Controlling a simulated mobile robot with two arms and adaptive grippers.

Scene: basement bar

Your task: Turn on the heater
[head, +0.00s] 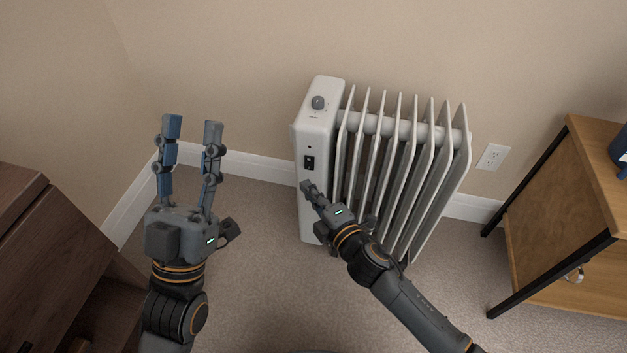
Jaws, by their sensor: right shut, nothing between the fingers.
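The heater (311,217) is a white oil radiator with several fins, standing upright on the carpet against the wall. My left gripper (191,122) is open and empty, raised to the left of the heater. The switch's on or off position is too small to tell.
A dark wooden cabinet (45,255) stands at the left. A wooden side table with black legs (560,190) stands at the right. A wall outlet (493,157) is right of the heater. Carpet between my left arm and the heater is clear.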

